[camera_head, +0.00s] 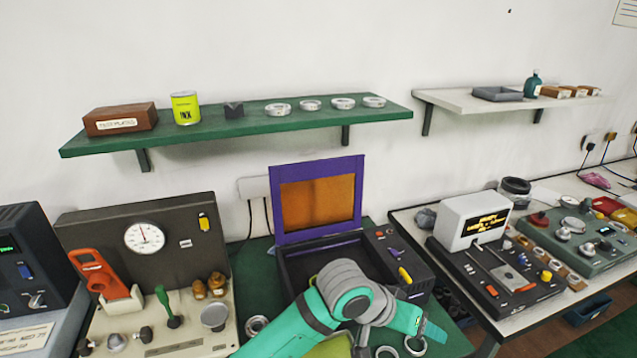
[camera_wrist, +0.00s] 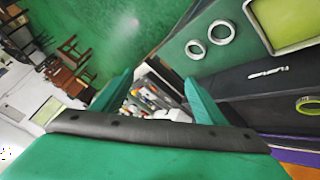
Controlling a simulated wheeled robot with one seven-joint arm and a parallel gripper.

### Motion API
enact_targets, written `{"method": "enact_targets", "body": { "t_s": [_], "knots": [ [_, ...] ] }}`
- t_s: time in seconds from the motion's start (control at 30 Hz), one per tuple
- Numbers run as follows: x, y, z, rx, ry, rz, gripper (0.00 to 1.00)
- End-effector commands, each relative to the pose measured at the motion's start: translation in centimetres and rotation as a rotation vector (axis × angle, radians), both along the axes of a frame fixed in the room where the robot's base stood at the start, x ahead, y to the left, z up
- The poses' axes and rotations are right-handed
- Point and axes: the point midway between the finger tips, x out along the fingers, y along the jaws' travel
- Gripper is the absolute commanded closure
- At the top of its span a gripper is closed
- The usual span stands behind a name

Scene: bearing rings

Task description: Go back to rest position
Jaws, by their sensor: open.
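My gripper (camera_wrist: 158,76) is open in the wrist view, with its two teal fingers apart and nothing between them. In the head view my teal arm reaches over the front of the green bench, and its bent wrist hides part of the open purple-framed box (camera_head: 318,165). Two metal rings (camera_wrist: 195,49) (camera_wrist: 221,32) lie on a green surface in the wrist view, apart from my fingers. A yellow-green ring (camera_wrist: 309,105) shows at the right edge there. In the head view, rings (camera_head: 386,352) (camera_head: 415,345) lie on the bench near my gripper.
A green wall shelf (camera_head: 230,128) holds a wooden block, a yellow ink tin (camera_head: 185,108), a dark V-block and several rings. A gauge station (camera_head: 145,237) stands left, with another ring (camera_head: 256,325) beside it. A grey-topped device (camera_head: 473,220) stands right.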

Motion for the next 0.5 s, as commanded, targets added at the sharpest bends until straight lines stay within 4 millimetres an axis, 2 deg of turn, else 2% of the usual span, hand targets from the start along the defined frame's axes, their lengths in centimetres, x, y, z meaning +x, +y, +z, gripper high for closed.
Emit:
{"method": "enact_targets", "body": {
  "t_s": [0.03, 0.2, 0.33, 0.5],
  "knots": [
    [0.0, -1.6, 0.5, -0.071, -0.017, -0.001, 0.34],
    [0.5, -5.4, 2.9, -0.282, -0.086, 0.026, 0.34],
    [0.9, -7.2, 4.6, -0.431, -0.134, 0.066, 0.34],
    [1.5, -8.2, 6.2, -0.605, -0.189, 0.145, 0.34]
  ]
}}
